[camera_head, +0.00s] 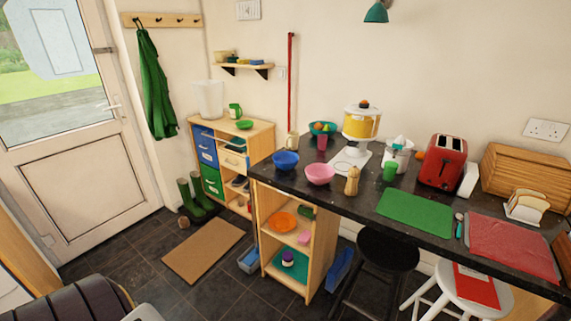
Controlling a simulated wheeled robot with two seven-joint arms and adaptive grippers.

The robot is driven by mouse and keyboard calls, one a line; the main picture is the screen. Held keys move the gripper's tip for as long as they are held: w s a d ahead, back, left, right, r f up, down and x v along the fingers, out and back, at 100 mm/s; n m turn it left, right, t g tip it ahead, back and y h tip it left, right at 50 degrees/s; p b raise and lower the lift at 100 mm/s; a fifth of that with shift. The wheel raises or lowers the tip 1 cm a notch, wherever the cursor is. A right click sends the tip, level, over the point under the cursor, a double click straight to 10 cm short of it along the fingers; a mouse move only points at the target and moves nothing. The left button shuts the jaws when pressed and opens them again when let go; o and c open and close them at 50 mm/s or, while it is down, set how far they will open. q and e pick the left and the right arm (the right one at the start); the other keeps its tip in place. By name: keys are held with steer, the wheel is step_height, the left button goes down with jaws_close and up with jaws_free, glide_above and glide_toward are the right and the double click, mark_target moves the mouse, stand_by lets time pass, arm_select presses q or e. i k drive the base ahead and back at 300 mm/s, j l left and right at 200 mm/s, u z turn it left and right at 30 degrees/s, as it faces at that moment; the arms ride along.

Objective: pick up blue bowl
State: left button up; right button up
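The blue bowl (285,162) stands upright near the left end of the dark granite counter (340,200). Its open top faces up, and I cannot make out anything in it. A pink bowl (319,174) stands close to its right. Neither of my grippers is in view, so nothing of mine touches the blue bowl.
A beige mug (292,141) is behind the blue bowl. A wooden mill (352,181), green cup (390,170), green mat (415,213) and red toaster (441,161) are further right. Black (387,252) and white (468,286) stools stand in front.

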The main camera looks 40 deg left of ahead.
mark_target(286, 161)
steer(key=j+z, duration=0.25)
steer(key=j, duration=1.25)
steer(key=j+z, duration=0.3)
steer(key=j, duration=1.2)
